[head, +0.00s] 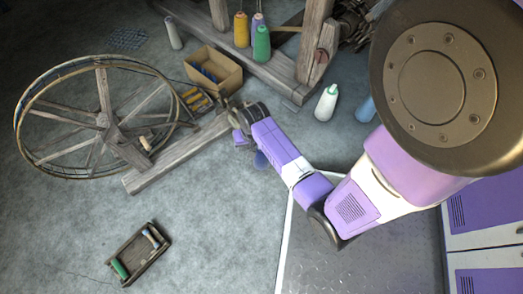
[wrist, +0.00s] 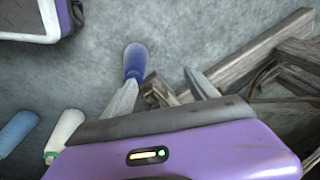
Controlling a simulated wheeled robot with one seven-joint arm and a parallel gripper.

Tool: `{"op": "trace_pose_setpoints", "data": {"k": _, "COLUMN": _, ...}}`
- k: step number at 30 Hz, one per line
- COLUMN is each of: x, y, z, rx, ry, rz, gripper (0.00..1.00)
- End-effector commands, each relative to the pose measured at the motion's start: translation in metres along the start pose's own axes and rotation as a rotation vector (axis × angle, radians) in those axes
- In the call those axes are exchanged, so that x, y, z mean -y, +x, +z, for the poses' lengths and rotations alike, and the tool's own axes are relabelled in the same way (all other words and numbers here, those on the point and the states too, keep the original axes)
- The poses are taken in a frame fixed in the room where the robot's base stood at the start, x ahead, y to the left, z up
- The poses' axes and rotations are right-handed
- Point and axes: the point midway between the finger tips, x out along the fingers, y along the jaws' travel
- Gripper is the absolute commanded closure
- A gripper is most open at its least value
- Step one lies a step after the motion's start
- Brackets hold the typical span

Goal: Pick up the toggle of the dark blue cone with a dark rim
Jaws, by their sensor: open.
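The cone lies toward the left finger, not centred between the two. The toggle and dark rim cannot be made out clearly.
A wooden spinning wheel (head: 103,120) with its beam (head: 165,160) is close left of my gripper. A cardboard box (head: 228,80) is behind. A white-green cone (head: 326,103) and a blue cone (head: 365,109) stand right. A small tray (head: 150,262) lies front left, with open floor around.

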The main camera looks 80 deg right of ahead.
Motion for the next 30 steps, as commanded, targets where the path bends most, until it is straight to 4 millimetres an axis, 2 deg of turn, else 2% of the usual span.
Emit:
{"op": "trace_pose_setpoints", "data": {"k": 1, "x": -0.016, "y": 0.018, "z": -0.016, "rx": 0.03, "ry": 0.049, "rz": 0.024, "gripper": 0.33}}
{"op": "trace_pose_setpoints", "data": {"k": 2, "x": -0.023, "y": 0.021, "z": -0.022, "rx": 0.051, "ry": 0.071, "rz": 0.037, "gripper": 0.33}}
{"op": "trace_pose_setpoints", "data": {"k": 6, "x": -0.049, "y": 0.028, "z": -0.04, "rx": 0.123, "ry": 0.147, "rz": 0.08, "gripper": 0.33}}
{"op": "trace_pose_setpoints", "data": {"k": 9, "x": -0.059, "y": 0.03, "z": -0.045, "rx": 0.15, "ry": 0.172, "rz": 0.094, "gripper": 0.33}}
{"op": "trace_pose_setpoints", "data": {"k": 22, "x": -0.065, "y": 0.062, "z": -0.04, "rx": 0.158, "ry": 0.178, "rz": 0.098, "gripper": 0.33}}
{"op": "trace_pose_setpoints", "data": {"k": 30, "x": -0.07, "y": 0.096, "z": -0.035, "rx": 0.158, "ry": 0.179, "rz": 0.098, "gripper": 0.33}}
